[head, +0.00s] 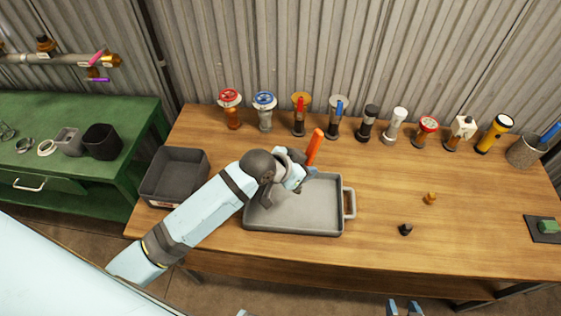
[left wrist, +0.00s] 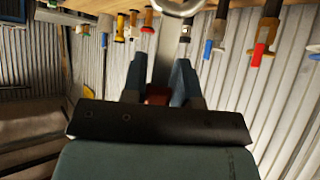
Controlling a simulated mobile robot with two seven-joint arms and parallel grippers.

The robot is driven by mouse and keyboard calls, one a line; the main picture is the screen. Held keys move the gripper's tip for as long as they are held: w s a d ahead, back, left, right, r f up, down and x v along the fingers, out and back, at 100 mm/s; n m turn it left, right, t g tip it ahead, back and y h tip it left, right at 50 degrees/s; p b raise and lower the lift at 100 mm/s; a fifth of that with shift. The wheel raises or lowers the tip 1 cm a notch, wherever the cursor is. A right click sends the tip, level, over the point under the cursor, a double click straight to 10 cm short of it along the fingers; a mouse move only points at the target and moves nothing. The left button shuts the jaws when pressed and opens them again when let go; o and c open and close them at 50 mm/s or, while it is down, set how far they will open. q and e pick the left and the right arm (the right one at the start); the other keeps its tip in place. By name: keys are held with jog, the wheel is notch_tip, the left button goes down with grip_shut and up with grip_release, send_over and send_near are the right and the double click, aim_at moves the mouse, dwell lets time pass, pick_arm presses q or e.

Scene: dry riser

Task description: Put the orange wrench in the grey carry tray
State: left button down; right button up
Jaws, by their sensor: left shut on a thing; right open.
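The orange wrench (head: 314,147) is in my left gripper (head: 304,171), its orange handle sticking up and tilted over the tray's far edge. The gripper is shut on it. In the left wrist view, a reddish-orange bit of it (left wrist: 158,95) shows between the fingers (left wrist: 158,82); its lower end is hidden in the head view. The grey carry tray (head: 310,214) lies on the wooden table under my left arm, its floor bare where visible. My right gripper (head: 405,308) shows only its fingertips at the bottom edge, apart and empty.
A dark grey bin (head: 175,177) stands left of the tray. A row of valves, torches and fittings (head: 365,122) lines the table's back. A small brass piece (head: 430,198) and a black piece (head: 405,230) lie right of the tray. A green bench (head: 75,185) stands at left.

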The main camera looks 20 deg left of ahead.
pick_arm(q)
jog(key=w+a+f+m+g+b, duration=0.1)
jog(key=a+f+m+g, duration=0.1)
jog(key=f, duration=0.2)
jog(key=w+a+f+m+g+b, duration=0.1)
jog(key=a+f+m+g+b, duration=0.1)
jog(key=f, duration=0.3)
jog(key=w+a+f+m+g+b, duration=0.1)
jog(key=a+f+m+g+b, duration=0.1)
jog(key=a+f+m+g, duration=0.1)
jog(key=shift+w+a+f+m+y, duration=0.2)
jog(key=shift+f+m+y, duration=0.2)
jog(key=shift+f, duration=0.25)
jog(key=shift+f+b, duration=0.75)
jog(key=c, duration=0.8)
grip_release()
jog(key=v, duration=1.4)
jog(key=shift+b, duration=0.3)
